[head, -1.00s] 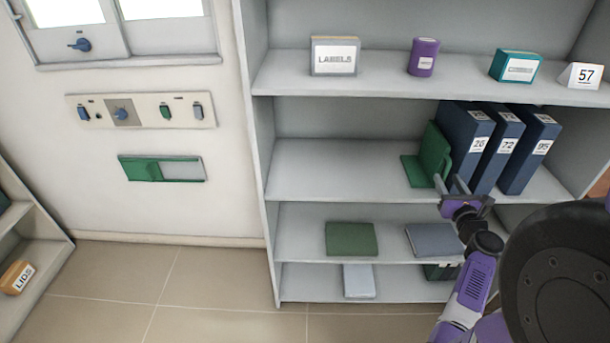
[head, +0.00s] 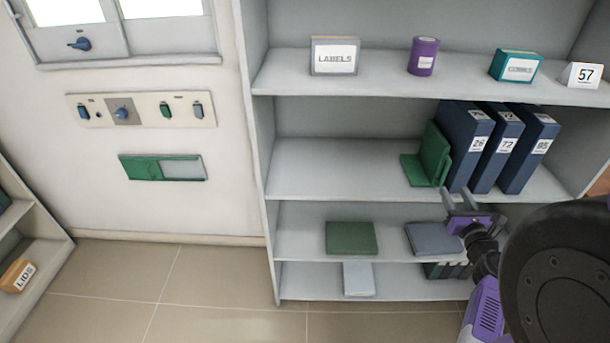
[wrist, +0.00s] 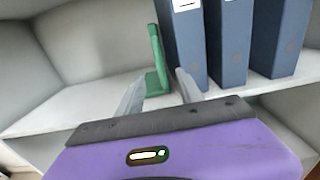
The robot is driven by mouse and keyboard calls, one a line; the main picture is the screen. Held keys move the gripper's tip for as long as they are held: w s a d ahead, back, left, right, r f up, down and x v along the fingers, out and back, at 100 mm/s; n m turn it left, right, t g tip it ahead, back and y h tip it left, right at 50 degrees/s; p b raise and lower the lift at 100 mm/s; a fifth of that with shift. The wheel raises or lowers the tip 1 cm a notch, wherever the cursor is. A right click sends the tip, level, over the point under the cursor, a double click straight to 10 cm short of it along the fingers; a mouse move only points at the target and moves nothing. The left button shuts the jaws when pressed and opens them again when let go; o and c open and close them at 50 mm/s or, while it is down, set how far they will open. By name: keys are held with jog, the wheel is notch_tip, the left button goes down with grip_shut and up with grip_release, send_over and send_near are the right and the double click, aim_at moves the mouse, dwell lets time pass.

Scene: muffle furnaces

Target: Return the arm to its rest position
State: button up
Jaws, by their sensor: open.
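My gripper (head: 459,199) is purple with grey fingers, and it is open with nothing between the fingers. In the head view it is in front of the shelf unit, just below the green bookend and the blue binders. In the wrist view, its two fingers (wrist: 158,88) point toward the shelf with the green bookend (wrist: 157,60) and the binders (wrist: 228,40) beyond them. The fingers appear apart from both. My dark arm link covers the lower right of the head view.
A green folder (head: 351,238) and a grey folder (head: 433,240) lie below. The floor (head: 200,290) at left is clear.

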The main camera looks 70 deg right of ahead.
dwell(0.5)
jog(key=w+a+r+n+t+y, duration=0.2)
jog(key=w+a+n, duration=0.8)
jog(key=n, duration=0.7)
jog(key=w+a+r+n+t+y, duration=0.1)
jog(key=w+a+n+t+y, duration=0.1)
jog(key=w+a+n, duration=0.95)
jog(key=a+r+n+t+y, duration=0.2)
jog(key=a+n, duration=0.5)
jog(key=a, duration=0.2)
jog(key=a+r+n+t+y, duration=0.2)
jog(key=a+n+y, duration=0.1)
jog(key=a+n, duration=0.5)
jog(key=s+a+n+y, duration=0.4)
jog(key=a+n+y, duration=0.2)
jog(key=a, duration=1)
jog(key=shift+y, duration=0.8)
